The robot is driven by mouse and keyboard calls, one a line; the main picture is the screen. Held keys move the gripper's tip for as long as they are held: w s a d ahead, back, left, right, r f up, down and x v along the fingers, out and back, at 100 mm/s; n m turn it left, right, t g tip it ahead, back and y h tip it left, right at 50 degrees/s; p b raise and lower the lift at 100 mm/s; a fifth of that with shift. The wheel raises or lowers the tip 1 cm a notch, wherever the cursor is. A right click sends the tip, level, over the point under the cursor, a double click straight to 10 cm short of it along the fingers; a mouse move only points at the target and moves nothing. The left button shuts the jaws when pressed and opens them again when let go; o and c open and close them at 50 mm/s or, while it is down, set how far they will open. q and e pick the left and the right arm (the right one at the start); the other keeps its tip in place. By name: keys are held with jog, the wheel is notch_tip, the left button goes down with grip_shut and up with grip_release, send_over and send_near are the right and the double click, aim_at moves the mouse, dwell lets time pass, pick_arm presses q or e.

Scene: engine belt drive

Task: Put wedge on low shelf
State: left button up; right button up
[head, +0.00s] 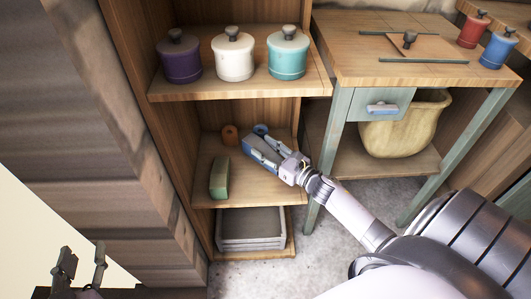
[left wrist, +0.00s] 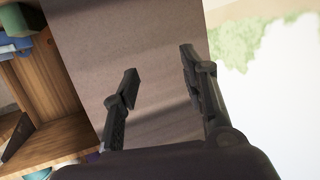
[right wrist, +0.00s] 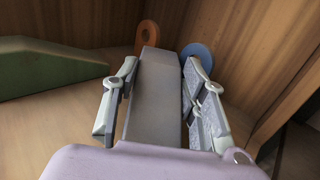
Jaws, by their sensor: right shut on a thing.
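My right gripper (head: 265,152) is shut on a grey block (right wrist: 157,95), which lies lengthwise between its fingers, over the cabinet's low shelf (head: 245,190). Whether the block touches the shelf I cannot tell. A green block (head: 219,178) with a sloping side rests on this shelf, left of the gripper; it also shows in the right wrist view (right wrist: 45,70). I cannot tell for certain which block is the wedge. My left gripper (head: 82,262) is open and empty, away from the cabinet; it also shows in the left wrist view (left wrist: 155,75).
An orange ring (head: 230,134) and a blue ring (head: 261,130) are at the back of the low shelf. Purple (head: 180,60), white (head: 233,58) and turquoise (head: 288,57) jars stand on the shelf above. A grey tray (head: 250,240) sits below. A table (head: 345,65) stands to the right.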

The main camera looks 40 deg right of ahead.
pick_arm(q)
jog(key=shift+w+d+r+t, duration=0.2)
jog(key=shift+r+t, duration=0.2)
jog(key=shift+r, duration=0.25)
pick_arm(e)
jog(key=shift+f, duration=0.35)
pick_arm(q)
jog(key=shift+r, duration=0.15)
pick_arm(e)
jog(key=shift+f, duration=0.1)
jog(key=o, duration=1.3)
pick_arm(q)
jog(key=shift+w+r+t+h, duration=0.1)
jog(key=shift+r+t+h, duration=0.1)
jog(key=shift+t+h, duration=0.1)
